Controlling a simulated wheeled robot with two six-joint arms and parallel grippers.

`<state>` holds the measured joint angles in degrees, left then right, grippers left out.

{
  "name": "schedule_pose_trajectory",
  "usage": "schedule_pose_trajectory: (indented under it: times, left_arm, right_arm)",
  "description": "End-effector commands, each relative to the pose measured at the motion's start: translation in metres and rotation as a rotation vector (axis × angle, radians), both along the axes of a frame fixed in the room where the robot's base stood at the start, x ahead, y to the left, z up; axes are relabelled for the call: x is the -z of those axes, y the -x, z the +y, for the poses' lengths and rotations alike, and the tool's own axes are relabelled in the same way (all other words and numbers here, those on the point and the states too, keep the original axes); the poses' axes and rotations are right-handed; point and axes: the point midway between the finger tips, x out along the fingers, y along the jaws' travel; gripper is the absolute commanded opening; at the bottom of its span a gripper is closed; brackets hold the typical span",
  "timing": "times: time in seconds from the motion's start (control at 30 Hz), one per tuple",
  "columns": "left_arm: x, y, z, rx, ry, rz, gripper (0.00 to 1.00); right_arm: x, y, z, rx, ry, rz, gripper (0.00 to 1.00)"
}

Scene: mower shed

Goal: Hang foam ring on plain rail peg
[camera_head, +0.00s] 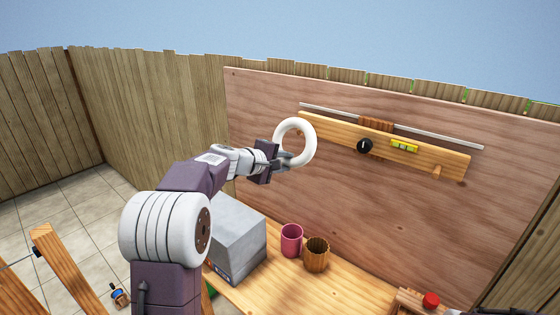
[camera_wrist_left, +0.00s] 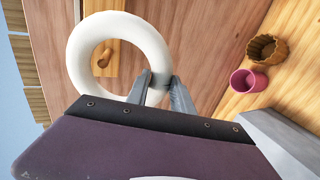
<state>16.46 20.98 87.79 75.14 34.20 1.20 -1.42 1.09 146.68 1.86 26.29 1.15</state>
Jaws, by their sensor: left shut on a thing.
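The white foam ring (camera_head: 311,143) is held up by my left gripper (camera_head: 284,161), whose fingers are shut on its rim. In the left wrist view the fingers (camera_wrist_left: 160,82) pinch the lower right of the ring (camera_wrist_left: 79,55). The wooden rail (camera_head: 328,128) is fixed to the plywood board; the ring overlaps its left end. A plain wooden peg (camera_wrist_left: 103,60) shows through the ring's opening in the wrist view. I cannot tell how far behind the ring it is. Another wooden peg (camera_head: 437,171) is near the rail's right end. My right gripper is not visible.
The rail also carries a black knob (camera_head: 364,146) and a yellow level (camera_head: 404,146). A thin metal strip (camera_head: 440,139) runs above it. Below are a pink cup (camera_head: 291,240), a brown ribbed pot (camera_head: 316,255) and a grey box (camera_head: 238,240) on the bench (camera_head: 345,288).

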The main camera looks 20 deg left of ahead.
Motion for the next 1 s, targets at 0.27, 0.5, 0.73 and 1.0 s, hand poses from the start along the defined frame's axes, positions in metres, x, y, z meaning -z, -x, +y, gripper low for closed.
schedule_pose_trajectory:
  times: [0.27,0.5,0.73,1.0]
  left_arm:
    - [-0.002,-0.019,-0.007,0.001,0.000,0.001,0.00]
    - [0.002,-0.036,-0.013,0.001,0.000,0.001,0.00]
    - [0.012,-0.044,-0.017,0.002,-0.001,0.000,0.00]
    - [0.012,-0.046,-0.017,0.001,0.000,0.000,0.00]
  right_arm:
    - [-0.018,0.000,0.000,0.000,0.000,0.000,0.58]
    - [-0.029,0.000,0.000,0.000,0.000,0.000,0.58]
    - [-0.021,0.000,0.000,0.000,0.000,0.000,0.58]
    - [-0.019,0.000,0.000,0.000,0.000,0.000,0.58]
